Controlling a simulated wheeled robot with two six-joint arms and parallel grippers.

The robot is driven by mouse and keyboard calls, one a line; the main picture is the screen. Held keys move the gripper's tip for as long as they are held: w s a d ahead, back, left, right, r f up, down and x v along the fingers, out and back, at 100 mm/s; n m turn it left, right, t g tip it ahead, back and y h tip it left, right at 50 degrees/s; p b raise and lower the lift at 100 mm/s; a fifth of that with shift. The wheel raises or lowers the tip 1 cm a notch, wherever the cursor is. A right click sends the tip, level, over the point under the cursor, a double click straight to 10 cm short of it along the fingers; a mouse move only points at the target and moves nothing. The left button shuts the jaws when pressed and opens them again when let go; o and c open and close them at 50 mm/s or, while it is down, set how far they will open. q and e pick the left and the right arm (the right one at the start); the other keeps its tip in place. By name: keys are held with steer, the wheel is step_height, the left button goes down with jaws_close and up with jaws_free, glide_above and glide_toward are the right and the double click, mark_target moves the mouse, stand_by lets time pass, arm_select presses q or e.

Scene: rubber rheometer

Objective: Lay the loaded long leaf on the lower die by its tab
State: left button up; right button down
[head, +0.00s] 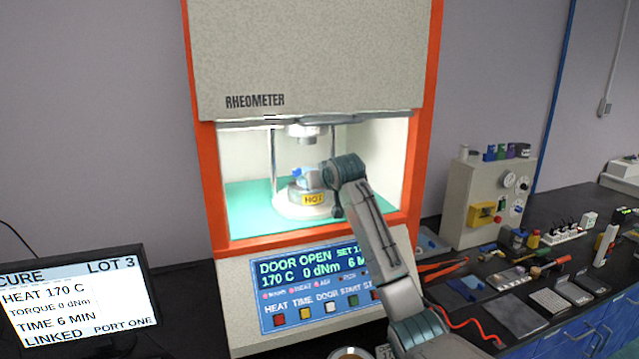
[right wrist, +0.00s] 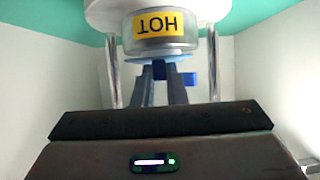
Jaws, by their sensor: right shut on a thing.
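The lower die (head: 313,198) with its yellow HOT label stands in the open chamber; it appears upside down in the right wrist view (right wrist: 165,45). The long leaf (head: 298,172) shows as a small blue piece at the top of the die. In the right wrist view a thin light-blue edge of the leaf (right wrist: 143,60) lies along the die's top face; I cannot tell whether it rests fully on it. My right gripper (right wrist: 160,74) is shut on the leaf's tab, beside the die. The leaf's load is hidden. My left gripper is not in view.
The upper die (head: 306,131) hangs above, between thin columns. The orange chamber frame (head: 413,150) is close around my right arm. The panel (head: 315,285) reads DOOR OPEN and 170 C. Tools and a cream instrument box (head: 470,195) stand on the right bench.

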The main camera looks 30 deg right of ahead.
steer(key=c, duration=1.4)
jaws_free()
steer(key=shift+s, duration=0.15)
steer(key=s+a, duration=0.1)
steer(key=s, duration=0.2)
steer(key=s+a+p, duration=0.1)
steer(key=s, duration=0.3)
steer(key=s+r+p, duration=0.1)
steer(key=s, duration=0.3)
steer(key=shift+s+a, duration=0.2)
steer(key=shift+a, duration=0.2)
